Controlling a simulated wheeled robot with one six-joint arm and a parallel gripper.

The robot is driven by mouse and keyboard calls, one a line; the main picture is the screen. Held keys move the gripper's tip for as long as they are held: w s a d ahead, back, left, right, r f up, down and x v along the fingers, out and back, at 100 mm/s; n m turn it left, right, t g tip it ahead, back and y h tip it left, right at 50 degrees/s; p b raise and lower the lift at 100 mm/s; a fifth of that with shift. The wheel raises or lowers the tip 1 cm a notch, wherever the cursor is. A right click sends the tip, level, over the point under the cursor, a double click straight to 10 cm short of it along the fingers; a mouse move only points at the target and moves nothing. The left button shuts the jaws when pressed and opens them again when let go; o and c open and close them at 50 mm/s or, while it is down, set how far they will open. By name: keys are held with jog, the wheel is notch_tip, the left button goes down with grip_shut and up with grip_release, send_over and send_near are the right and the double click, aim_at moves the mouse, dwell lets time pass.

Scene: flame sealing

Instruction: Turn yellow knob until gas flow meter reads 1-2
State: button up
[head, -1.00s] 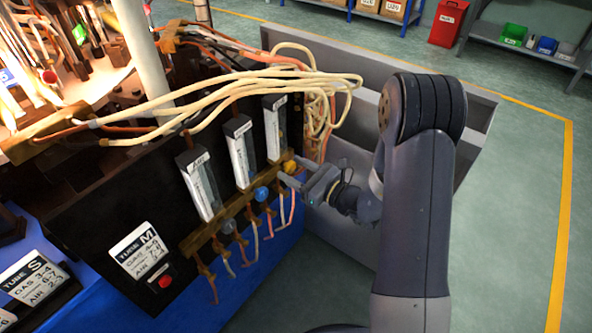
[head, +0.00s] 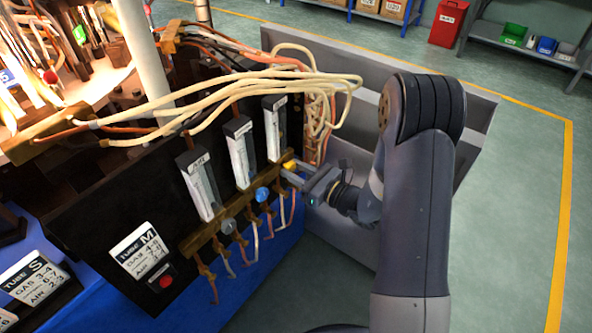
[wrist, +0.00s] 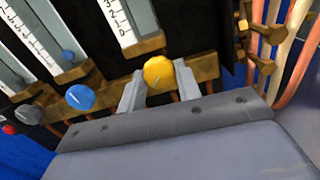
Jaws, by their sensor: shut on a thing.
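The yellow knob (head: 289,166) sits at the right end of the brass rail, under the rightmost flow meter (head: 275,128). In the wrist view the yellow knob (wrist: 158,73) is between the two fingers of my gripper (wrist: 159,84), which is shut on it. My gripper (head: 293,175) also shows in the head view, reaching the knob from the right. The meter's lower scale (wrist: 118,22) shows in the wrist view with small numbers; I cannot make out its reading. A blue knob (wrist: 80,97) and a grey knob (wrist: 29,115) lie to the left.
The middle meter (head: 240,152) and left meter (head: 200,188) stand beside the right one. Tubes hang below the brass rail (head: 212,235). Pale hoses (head: 250,82) loop above the meters. A grey open-topped bin (head: 345,238) lies behind my arm. A red button (head: 166,282) is at lower left.

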jog(key=m+p, duration=0.1)
jog(key=m, duration=0.2)
jog(key=shift+r+m, duration=0.1)
jog(key=shift+m, duration=0.2)
jog(key=m+p, duration=0.2)
jog(key=m, duration=0.2)
jog(key=shift+m, duration=0.3)
jog(key=m+p, duration=0.2)
jog(key=m, duration=0.2)
jog(key=shift+s, duration=0.1)
jog(key=shift+m+p, duration=0.65)
jog(key=shift+m, duration=0.65)
jog(key=o, duration=1)
jog(key=shift+c, duration=0.2)
